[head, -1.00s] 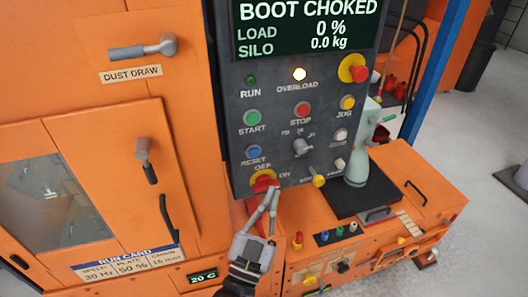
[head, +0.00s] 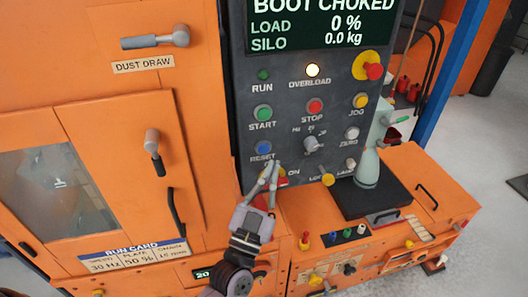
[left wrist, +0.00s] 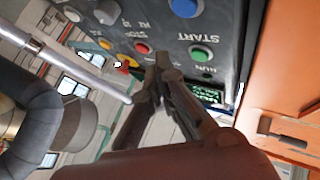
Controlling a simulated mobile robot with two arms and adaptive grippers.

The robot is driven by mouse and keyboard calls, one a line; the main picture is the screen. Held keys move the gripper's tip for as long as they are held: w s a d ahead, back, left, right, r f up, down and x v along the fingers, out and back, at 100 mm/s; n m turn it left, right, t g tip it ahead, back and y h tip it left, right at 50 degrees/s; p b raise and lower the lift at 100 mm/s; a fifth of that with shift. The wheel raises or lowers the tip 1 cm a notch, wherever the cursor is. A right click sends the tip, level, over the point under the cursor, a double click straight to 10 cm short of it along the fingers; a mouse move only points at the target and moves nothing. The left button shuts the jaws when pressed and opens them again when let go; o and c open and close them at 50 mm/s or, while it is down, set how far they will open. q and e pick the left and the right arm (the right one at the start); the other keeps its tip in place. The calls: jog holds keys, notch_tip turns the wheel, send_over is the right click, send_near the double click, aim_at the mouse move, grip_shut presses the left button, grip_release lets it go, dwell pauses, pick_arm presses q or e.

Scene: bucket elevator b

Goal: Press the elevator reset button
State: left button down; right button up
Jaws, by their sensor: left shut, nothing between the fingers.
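The blue RESET button (head: 264,148) is on the dark control panel (head: 290,100), below the green START button (head: 262,113). It also shows at the top of the left wrist view (left wrist: 186,7). My left gripper (head: 271,166) is shut and empty, its fingertips just below and right of the RESET button in the head view. I cannot tell whether they touch the panel. The gripper covers most of the red and yellow OFF/ON switch. My right gripper is not in view.
A red STOP button (head: 315,106), a lit OVERLOAD lamp (head: 312,70), a selector knob (head: 312,144) and a red emergency stop (head: 373,71) are nearby. The screen (head: 320,25) reads BOOT CHOKED. An orange cabinet (head: 110,110) stands left; an orange ledge with several small items lies below.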

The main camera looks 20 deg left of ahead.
aim_at(264, 157)
pick_arm(q)
jog(key=shift+w+a, duration=0.6)
jog(key=shift+w, duration=0.3)
jog(key=shift+w+a, duration=0.6)
jog(key=shift+w, duration=0.3)
jog(key=shift+w+a, duration=0.2)
jog(key=shift+w, duration=0.15)
jog(key=shift+w+a, duration=0.25)
jog(key=shift+w, duration=0.05)
dwell(0.8)
dwell(0.3)
jog(key=shift+s+d+p, duration=0.35)
jog(key=shift+s+d, duration=0.15)
jog(key=shift+s, duration=0.2)
